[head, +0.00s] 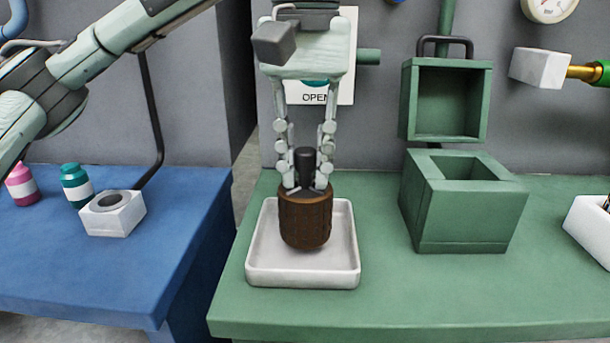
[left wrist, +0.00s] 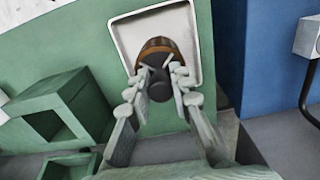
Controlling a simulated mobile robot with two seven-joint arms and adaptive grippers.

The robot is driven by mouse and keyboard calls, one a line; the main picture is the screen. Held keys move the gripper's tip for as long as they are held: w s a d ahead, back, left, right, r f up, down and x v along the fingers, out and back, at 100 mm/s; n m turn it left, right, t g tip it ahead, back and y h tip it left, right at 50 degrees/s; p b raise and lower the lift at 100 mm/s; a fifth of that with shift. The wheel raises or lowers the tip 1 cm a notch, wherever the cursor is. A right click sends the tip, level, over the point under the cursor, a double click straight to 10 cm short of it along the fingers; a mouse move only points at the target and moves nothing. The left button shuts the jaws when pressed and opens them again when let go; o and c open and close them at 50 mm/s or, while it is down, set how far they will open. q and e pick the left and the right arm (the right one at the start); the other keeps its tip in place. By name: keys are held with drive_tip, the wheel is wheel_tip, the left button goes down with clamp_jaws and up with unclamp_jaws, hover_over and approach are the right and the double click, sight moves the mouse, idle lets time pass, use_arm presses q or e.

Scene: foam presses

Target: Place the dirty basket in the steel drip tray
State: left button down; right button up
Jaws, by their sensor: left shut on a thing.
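The dirty basket (head: 305,220) is a brown, ribbed cylinder with a black knob on top. It is upright over the steel drip tray (head: 254,262), a pale shallow tray with a raised rim on the green bench. I cannot tell whether the basket's bottom touches the tray floor. My left gripper (head: 305,188) comes down from above and is shut on the black knob. In the left wrist view the gripper (left wrist: 158,88) also holds the knob, with the basket (left wrist: 152,48) beneath it inside the outline of the tray (left wrist: 128,38). My right gripper is not in view.
A green press box (head: 465,215) with a raised lid (head: 447,100) stands right of the tray. A white bin (head: 590,230) is at the right edge. The blue bench (head: 100,275) at left carries bottles (head: 75,185) and a white block (head: 112,214). The green bench front is clear.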

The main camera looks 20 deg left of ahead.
use_arm(q)
drive_tip(key=shift+f, duration=0.7)
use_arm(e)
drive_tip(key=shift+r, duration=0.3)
use_arm(q)
drive_tip(key=shift+f, duration=0.15)
drive_tip(key=c, duration=1.3)
unclamp_jaws()
drive_tip(key=shift+c, duration=0.2)
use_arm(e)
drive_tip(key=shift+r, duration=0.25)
use_arm(q)
wheel_tip(320, 180, up, 12)
drive_tip(key=p, duration=0.3)
drive_tip(key=shift+f, duration=0.1)
drive_tip(key=shift+r, duration=0.25)
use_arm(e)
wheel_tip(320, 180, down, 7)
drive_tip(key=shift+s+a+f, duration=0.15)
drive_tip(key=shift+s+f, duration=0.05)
